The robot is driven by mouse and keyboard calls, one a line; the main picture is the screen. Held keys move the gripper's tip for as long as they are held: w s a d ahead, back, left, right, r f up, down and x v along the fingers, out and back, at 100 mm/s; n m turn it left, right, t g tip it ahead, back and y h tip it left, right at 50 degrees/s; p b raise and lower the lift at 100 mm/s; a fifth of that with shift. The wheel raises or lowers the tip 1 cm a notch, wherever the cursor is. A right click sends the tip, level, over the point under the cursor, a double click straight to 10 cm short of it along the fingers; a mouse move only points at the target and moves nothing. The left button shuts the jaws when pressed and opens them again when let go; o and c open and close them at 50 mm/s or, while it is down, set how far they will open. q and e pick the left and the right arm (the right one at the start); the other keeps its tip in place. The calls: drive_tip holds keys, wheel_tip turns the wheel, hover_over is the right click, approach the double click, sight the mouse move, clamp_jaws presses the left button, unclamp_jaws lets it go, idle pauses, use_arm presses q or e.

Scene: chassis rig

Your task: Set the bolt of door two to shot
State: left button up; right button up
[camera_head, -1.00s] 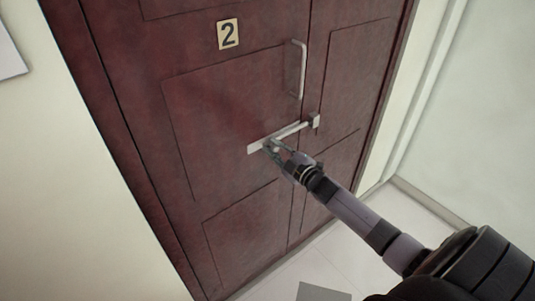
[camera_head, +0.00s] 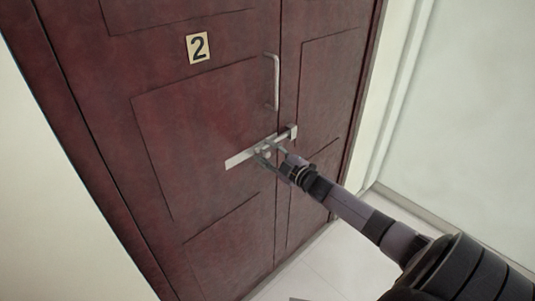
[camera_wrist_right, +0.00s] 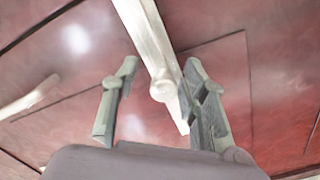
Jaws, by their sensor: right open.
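Door two (camera_head: 190,110) is a dark red panelled door with a "2" plate (camera_head: 198,47). Its pale metal bolt (camera_head: 240,159) lies across the door towards a small keeper (camera_head: 292,131) past the seam on the right. The bar appears to reach the keeper; how far in it sits is unclear. My right gripper (camera_head: 267,151) is open at the bolt. In the right wrist view the bolt's round knob (camera_wrist_right: 163,91) lies between the parted fingers of my right gripper (camera_wrist_right: 160,68), nearer the right finger; contact is unclear. My left gripper is not in view.
A vertical pull handle (camera_head: 273,82) stands on the door above the bolt. A pale wall (camera_head: 465,100) stands at the right. Light floor (camera_head: 315,268) shows below the door.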

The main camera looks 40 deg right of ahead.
drive_tip(key=shift+a+f, duration=0.1)
drive_tip(key=shift+s, duration=0.55)
drive_tip(key=s+d, duration=0.1)
drive_tip(key=s, duration=0.9)
drive_tip(key=shift+s, duration=0.4)
drive_tip(key=shift+f, duration=0.1)
